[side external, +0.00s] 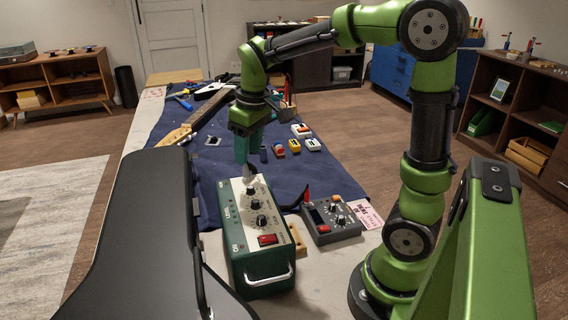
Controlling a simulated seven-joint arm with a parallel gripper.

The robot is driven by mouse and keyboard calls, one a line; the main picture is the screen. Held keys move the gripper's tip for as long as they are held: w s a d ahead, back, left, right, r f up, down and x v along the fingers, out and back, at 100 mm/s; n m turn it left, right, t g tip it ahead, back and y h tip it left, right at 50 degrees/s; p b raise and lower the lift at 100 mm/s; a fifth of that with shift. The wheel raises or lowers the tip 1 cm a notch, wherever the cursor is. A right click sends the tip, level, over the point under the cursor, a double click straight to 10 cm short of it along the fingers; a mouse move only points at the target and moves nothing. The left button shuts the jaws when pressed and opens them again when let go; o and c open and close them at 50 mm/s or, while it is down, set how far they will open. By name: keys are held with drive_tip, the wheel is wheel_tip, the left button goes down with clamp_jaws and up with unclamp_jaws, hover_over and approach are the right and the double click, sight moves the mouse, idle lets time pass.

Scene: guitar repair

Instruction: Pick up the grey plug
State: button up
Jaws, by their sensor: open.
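My gripper (246,158) points down over the far end of a green amplifier box (262,262) with a white control panel. By its look the gripper is open, but its fingers are small and partly merge with the dark blue cloth behind. A small grey piece shows right at the fingertips, above the panel's far end. I cannot tell whether it is the grey plug or part of my gripper. I see no grey plug clearly anywhere else.
A grey pedal box (332,220) stands right of the amplifier. Several small coloured boxes lie on the blue cloth (185,175) behind. A guitar neck (207,108) lies further back. A black case (140,240) fills the left foreground. The cloth's right side has free room.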

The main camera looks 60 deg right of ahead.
sight(246, 166)
drive_tip(key=shift+w+f, duration=0.2)
drive_tip(key=shift+f, duration=0.7)
drive_tip(key=shift+w+f, duration=0.15)
drive_tip(key=shift+f, duration=0.7)
drive_tip(key=shift+w+f, duration=0.2)
drive_tip(key=shift+f, duration=0.7)
clamp_jaws()
